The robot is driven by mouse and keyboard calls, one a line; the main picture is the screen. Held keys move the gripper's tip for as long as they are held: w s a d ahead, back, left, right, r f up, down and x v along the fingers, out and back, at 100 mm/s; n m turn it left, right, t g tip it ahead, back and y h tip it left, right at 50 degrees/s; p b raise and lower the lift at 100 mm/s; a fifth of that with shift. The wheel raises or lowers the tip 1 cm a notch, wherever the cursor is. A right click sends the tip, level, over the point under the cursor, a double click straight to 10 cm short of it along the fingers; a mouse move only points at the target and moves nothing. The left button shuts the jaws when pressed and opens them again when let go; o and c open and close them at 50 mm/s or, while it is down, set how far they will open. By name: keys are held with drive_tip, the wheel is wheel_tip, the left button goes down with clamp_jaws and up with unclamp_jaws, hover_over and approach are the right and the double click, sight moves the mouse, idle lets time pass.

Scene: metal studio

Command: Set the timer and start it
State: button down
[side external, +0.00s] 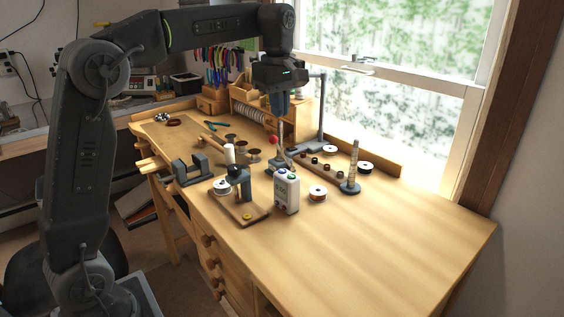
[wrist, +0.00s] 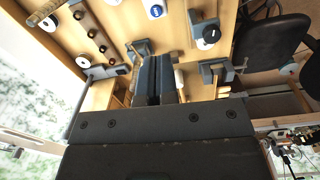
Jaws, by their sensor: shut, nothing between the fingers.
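The timer (side external: 287,192) looks to be the upright white box with a blue and a green button on top, standing near the middle of the bench. Its top with the buttons also shows at the upper edge of the wrist view (wrist: 155,9). My gripper (side external: 281,116) hangs pointing down above the bench, behind the timer and well above it. Its two dark fingers lie together in the wrist view (wrist: 158,58), shut with nothing between them. The timer's front marks are too small to read.
A grey stand on a wooden board (side external: 245,213) is left of the timer. A spool (side external: 318,193) and a ringed post (side external: 352,170) are to its right. A tall grey stand (side external: 321,115) rises behind, near my gripper. The bench's front right (side external: 400,235) is clear.

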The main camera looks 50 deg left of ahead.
sight(281, 171)
drive_tip(key=shift+w+a+f+n, duration=0.15)
drive_tip(key=shift+w+a+n, duration=0.25)
drive_tip(key=shift+w+n, duration=0.15)
drive_tip(key=shift+f, duration=0.1)
wheel_tip(281, 171, down, 14)
drive_tip(key=shift+r, duration=0.1)
idle(0.3)
drive_tip(key=shift+f, duration=1)
wheel_tip(281, 171, up, 16)
drive_tip(key=shift+f, duration=0.25)
